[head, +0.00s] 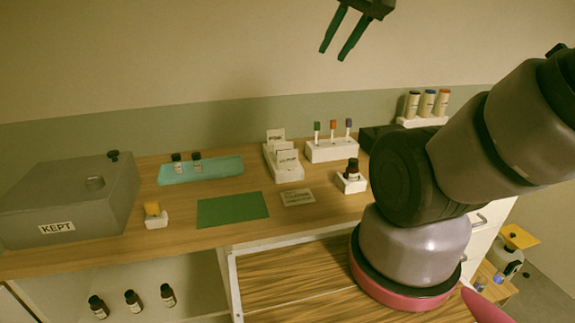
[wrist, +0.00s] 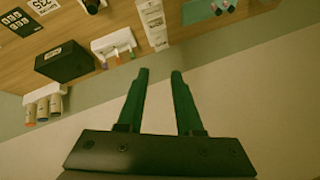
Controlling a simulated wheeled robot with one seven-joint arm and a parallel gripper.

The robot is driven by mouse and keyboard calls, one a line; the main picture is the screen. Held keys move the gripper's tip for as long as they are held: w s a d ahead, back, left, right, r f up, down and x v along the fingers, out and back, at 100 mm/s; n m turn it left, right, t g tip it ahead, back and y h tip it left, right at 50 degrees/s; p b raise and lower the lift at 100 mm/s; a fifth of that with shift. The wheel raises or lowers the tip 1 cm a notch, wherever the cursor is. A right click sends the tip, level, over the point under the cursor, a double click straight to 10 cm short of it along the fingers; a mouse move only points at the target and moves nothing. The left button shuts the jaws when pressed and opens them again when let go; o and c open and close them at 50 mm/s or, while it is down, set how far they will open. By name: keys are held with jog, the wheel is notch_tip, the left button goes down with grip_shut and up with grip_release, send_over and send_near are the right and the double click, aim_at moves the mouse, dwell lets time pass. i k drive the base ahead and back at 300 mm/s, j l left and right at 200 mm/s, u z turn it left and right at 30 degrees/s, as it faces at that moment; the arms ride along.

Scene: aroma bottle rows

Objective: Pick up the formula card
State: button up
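A small flat card (head: 298,198) with print too small to read lies on the wooden table, right of a green mat. Other pale cards (head: 287,158) stand in a white rack (head: 290,175) behind it, also with labels too small to read. I cannot tell for certain which one is the formula card. My gripper (head: 333,54) is raised high above the back of the table, against the wall. Its two green fingers are apart with nothing between them, as the wrist view shows (wrist: 158,75). The white rack also shows in the wrist view (wrist: 153,38), beyond the fingertips.
The green mat (head: 232,209) lies left of the flat card. A dark bottle in a white stand (head: 350,184) is to its right. Tubes in a white holder (head: 331,151) stand behind. A teal tray (head: 201,173) and a grey box marked KEPT (head: 62,205) are left.

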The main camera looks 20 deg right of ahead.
aim_at(286, 159)
jog(key=k+j, duration=0.25)
jog(key=j, duration=0.2)
jog(key=k+j, duration=0.25)
jog(key=j, duration=0.2)
jog(key=k+j, duration=0.25)
jog(key=j, duration=0.2)
jog(key=z, duration=0.05)
